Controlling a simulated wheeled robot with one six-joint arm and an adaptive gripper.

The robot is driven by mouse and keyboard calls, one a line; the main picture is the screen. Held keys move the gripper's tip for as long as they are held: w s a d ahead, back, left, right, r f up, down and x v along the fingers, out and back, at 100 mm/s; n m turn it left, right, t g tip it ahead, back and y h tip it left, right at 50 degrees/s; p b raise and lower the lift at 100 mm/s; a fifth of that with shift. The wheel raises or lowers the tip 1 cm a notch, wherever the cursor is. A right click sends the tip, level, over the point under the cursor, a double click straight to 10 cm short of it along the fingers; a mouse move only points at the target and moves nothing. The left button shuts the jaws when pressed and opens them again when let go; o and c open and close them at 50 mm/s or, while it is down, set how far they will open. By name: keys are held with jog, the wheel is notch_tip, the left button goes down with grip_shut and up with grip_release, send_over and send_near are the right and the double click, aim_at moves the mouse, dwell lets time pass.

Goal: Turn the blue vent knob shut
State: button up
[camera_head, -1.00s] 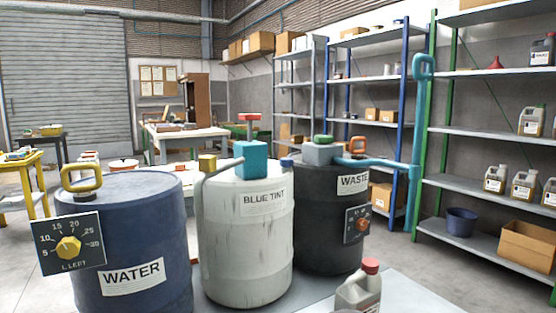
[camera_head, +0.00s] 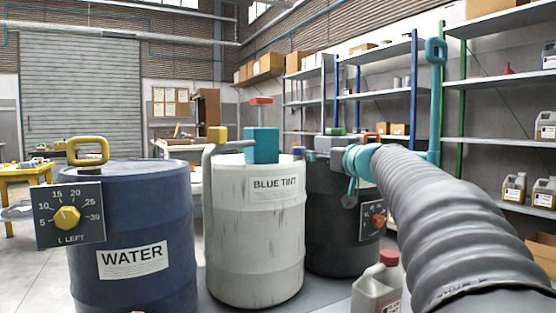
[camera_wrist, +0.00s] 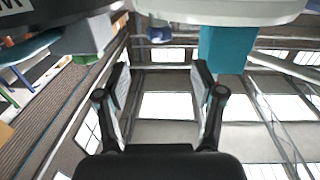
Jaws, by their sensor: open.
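The blue vent knob (camera_head: 299,151) is small and sits at the top right edge of the white BLUE TINT drum (camera_head: 255,235). It also shows in the wrist view (camera_wrist: 158,34), at the top, just under the pale drum rim (camera_wrist: 215,8). How far it is turned cannot be told. My gripper (camera_wrist: 160,72) is open and empty, its two dark fingers spread apart. The knob appears above the gap between the fingertips in that view, apart from them. In the head view my arm comes in from the right and its end hides part of the WASTE drum.
A teal block (camera_head: 262,145) with a red handle (camera_head: 261,101) and a bent grey pipe (camera_head: 208,175) stand on the white drum. The blue WATER drum (camera_head: 130,230) is left, the black WASTE drum (camera_head: 340,225) right. A grey jug (camera_head: 376,290) stands in front.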

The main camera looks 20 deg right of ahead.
aim_at(302, 152)
jog(key=w, duration=0.4)
jog(key=w+a+p, duration=0.1)
jog(key=w, duration=0.4)
jog(key=w+p, duration=0.1)
jog(key=w, duration=0.3)
jog(key=shift+w+a+r, duration=0.1)
jog(key=shift+w+a, duration=0.2)
jog(key=shift+w, duration=0.05)
jog(key=c, duration=1.2)
jog(key=shift+o, duration=0.2)
